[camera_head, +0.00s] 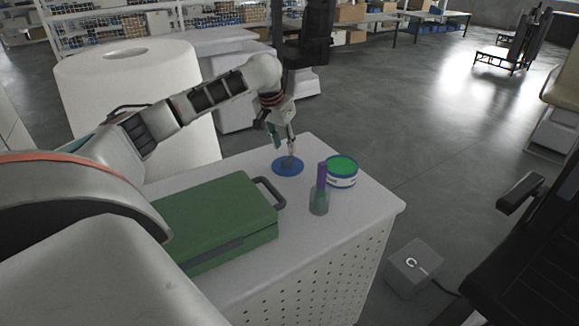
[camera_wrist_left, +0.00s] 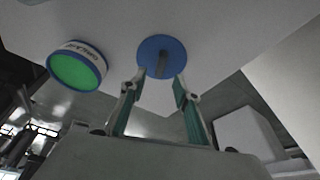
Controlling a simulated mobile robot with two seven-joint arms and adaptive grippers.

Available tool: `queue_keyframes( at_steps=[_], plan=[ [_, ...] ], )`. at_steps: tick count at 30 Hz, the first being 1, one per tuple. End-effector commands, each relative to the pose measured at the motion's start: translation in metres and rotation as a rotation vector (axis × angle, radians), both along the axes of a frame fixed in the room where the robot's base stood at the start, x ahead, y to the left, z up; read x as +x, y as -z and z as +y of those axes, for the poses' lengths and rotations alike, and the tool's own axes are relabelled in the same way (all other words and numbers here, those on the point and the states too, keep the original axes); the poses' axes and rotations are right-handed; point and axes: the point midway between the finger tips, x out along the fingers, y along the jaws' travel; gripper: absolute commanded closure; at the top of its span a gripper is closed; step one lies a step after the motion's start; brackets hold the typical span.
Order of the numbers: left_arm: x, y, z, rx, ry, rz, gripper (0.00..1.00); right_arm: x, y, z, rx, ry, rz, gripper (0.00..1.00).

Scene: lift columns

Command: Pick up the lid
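The lid is a flat blue disc (camera_head: 281,167) with a dark raised grip bar across its middle. It lies on the light table top near the back edge. My left gripper (camera_head: 284,146) is just above the lid, pointing down, with its fingers apart. In the left wrist view the lid (camera_wrist_left: 150,50) lies just beyond the tips of the open left gripper (camera_wrist_left: 160,82), with the bar roughly between them. I see nothing held. I cannot tell whether a fingertip touches the lid. My right gripper is not in view.
A green-topped round tin (camera_head: 341,171) stands right of the lid. A purple-handled item in a greenish glass container (camera_head: 319,201) stands in front of it. A green case (camera_head: 215,222) with a dark handle fills the table's left side. The table's right front corner is bare.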

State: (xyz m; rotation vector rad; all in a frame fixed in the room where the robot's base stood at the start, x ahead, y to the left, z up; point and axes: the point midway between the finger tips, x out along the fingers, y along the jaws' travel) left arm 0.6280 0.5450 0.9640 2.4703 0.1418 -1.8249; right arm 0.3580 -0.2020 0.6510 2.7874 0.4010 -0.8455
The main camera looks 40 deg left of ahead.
Motion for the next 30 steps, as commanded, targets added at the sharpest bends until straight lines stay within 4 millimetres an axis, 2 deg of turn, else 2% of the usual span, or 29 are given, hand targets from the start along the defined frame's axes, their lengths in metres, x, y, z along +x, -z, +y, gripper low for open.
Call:
queue_keyframes(
  at_steps=[1, 7, 15, 22, 23, 26, 27, 30],
  plan=[
    [0.001, 0.008, 0.0, -0.001, 0.0, 0.002, 0.69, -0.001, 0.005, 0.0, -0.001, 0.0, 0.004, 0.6],
    [0.006, 0.023, 0.001, -0.001, 0.001, 0.001, 0.69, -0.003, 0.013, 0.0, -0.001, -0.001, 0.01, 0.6],
    [0.017, 0.058, 0.003, -0.002, 0.002, 0.002, 0.69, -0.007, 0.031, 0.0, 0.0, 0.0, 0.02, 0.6],
    [0.018, 0.057, 0.003, 0.0, 0.002, -0.002, 0.69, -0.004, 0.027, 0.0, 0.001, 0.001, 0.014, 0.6],
    [0.018, 0.057, 0.003, 0.0, 0.002, -0.002, 0.71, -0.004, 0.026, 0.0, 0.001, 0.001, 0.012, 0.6],
    [0.018, 0.057, 0.003, 0.0, 0.002, -0.002, 0.97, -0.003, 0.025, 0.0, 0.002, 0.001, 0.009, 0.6],
    [0.018, 0.057, 0.003, -0.001, 0.003, -0.002, 1.0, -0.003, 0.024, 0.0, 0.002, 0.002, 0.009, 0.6],
    [0.018, 0.057, 0.003, -0.001, 0.003, -0.002, 1.0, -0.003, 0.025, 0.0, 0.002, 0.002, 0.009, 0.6]
  ],
)
